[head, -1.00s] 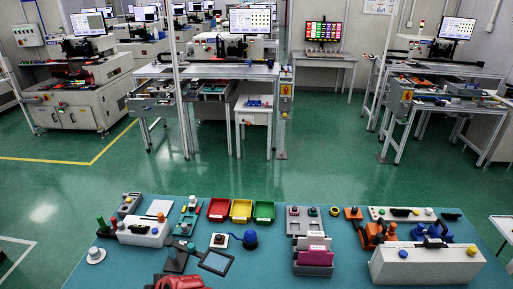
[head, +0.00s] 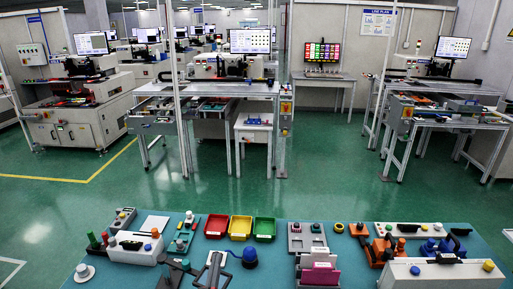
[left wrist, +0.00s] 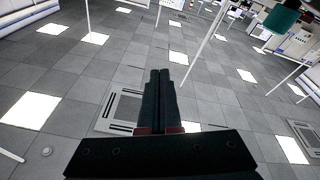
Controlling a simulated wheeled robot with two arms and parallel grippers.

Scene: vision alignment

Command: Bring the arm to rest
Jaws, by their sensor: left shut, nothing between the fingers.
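My left gripper (left wrist: 160,74) stands out clearly in the left wrist view. Its two dark fingers lie side by side with no gap that holds anything, and red parts show at their base. Behind them is the grey tiled ceiling (left wrist: 60,75) with bright light panels, so this wrist camera faces upward. My right gripper is in neither view.
The teal table (head: 345,270) carries a red bin (head: 216,227), a yellow bin (head: 240,228), a green bin (head: 264,229), a pink-slotted holder (head: 318,270) and white boxes with coloured knobs. Green floor (head: 300,190) lies clear beyond, before the workbenches.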

